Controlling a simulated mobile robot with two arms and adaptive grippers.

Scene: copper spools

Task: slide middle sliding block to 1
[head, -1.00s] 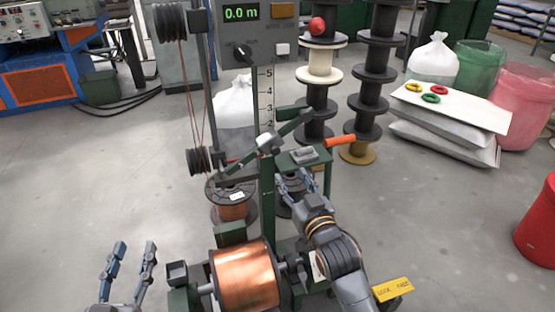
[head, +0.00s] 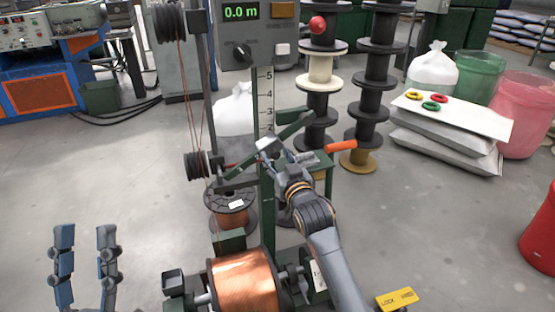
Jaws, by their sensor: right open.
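A green post with a scale (head: 264,95) stands in the middle of the head view, with the numbers 5 to 2 readable. A grey sliding block (head: 267,145) sits on the post below the 2, with green arms running out to both sides. My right gripper (head: 284,157) is open at the block's right side. Its fingers point up and left, close to the block; I cannot tell whether they touch it. The 1 mark is not readable. My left gripper (head: 85,238) is open and empty at the lower left, over the floor.
A copper spool (head: 243,282) lies in front of the post, and another copper spool (head: 232,208) stands behind it. An orange handle (head: 341,147) sticks out right of the post. Stacked dark spools (head: 368,100) stand behind.

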